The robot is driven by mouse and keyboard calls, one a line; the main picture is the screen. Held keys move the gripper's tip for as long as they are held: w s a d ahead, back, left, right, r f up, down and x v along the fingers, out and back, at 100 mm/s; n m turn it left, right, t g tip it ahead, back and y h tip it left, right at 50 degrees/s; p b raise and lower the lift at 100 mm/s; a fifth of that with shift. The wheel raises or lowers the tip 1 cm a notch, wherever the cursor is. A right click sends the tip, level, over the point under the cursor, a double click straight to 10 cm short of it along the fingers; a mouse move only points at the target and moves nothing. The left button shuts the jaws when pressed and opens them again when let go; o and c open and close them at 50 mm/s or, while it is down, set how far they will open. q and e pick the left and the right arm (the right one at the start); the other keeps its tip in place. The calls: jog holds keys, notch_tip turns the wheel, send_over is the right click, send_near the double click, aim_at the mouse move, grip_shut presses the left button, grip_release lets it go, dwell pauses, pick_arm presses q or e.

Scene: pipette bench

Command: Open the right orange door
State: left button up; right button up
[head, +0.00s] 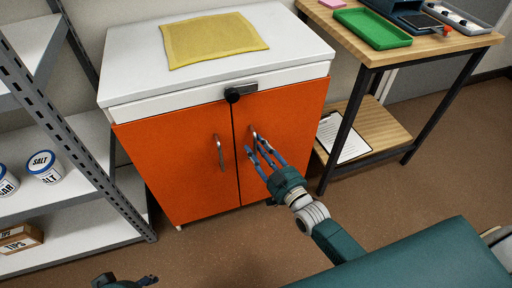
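The right orange door (285,143) is the right half of a white-topped cabinet and looks closed. Its metal handle (253,135) is upright near the door's inner edge. My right gripper (257,147) reaches up from the lower right, its blue fingers spread apart at the lower part of this handle. I cannot tell whether they touch it. The left orange door (178,165) looks closed too, with its own handle (220,153). My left gripper (148,281) shows only in part at the bottom edge, away from the cabinet.
A black latch-like piece (233,95) sits above the door gap. A yellow cloth (212,40) lies on the cabinet top. A metal shelf (75,125) stands at left, a wooden bench (425,47) at right. Brown floor in front of the cabinet is free.

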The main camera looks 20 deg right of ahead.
jog(key=shift+w+a, duration=0.15)
jog(key=shift+w, duration=0.5)
grip_shut()
